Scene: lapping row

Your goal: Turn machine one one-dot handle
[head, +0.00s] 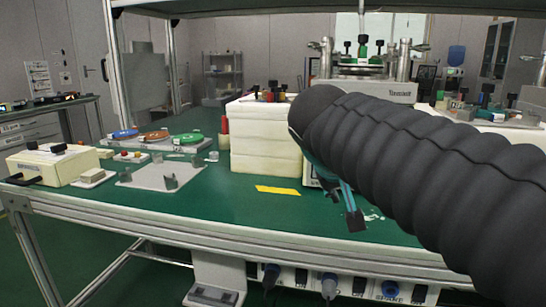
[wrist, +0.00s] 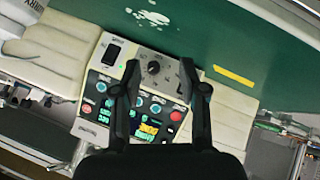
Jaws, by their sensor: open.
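In the wrist view a pale control unit (wrist: 128,50) lies below my gripper (wrist: 160,66). It carries a black rocker switch (wrist: 112,53), a black round knob (wrist: 153,68), several blue-ringed controls, lit displays (wrist: 150,128) and a red button (wrist: 176,116). The knob appears between my two open fingertips, nothing is held, and I cannot tell the height above it. No one-dot mark is readable on any control. In the head view my gripper (head: 346,203) hangs over the green bench, in front of the mostly hidden unit, beneath my dark arm sleeve.
A yellow strip (head: 278,190) lies on the green bench (head: 225,205). White blocks (head: 265,140) stand left of my gripper. A grey machine with metal posts (head: 370,90) stands behind. A small cream device (head: 52,165) and a tray of coloured discs (head: 180,145) are at left.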

